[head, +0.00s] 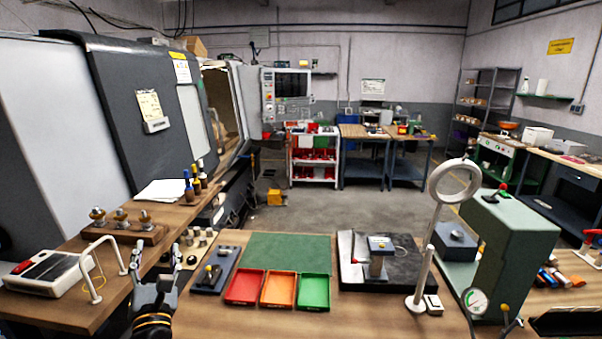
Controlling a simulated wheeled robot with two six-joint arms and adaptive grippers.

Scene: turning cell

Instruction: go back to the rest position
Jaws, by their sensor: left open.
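My left gripper (157,275) is at the lower left of the head view, over the wooden bench (215,318) near its front edge. Its two fingers point away from me and stand apart, with nothing visible between them. A white arched handle (103,240) is just left of it. A dark fixture with a lever (213,270) is to its right. My right gripper does not show in this view.
Red (245,287), orange (278,289) and green (313,291) trays lie in front of a green mat (287,253). A ring lamp (453,182) and a green press (510,240) stand at the right. A large machine (130,110) fills the left. Open floor (345,212) lies beyond the bench.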

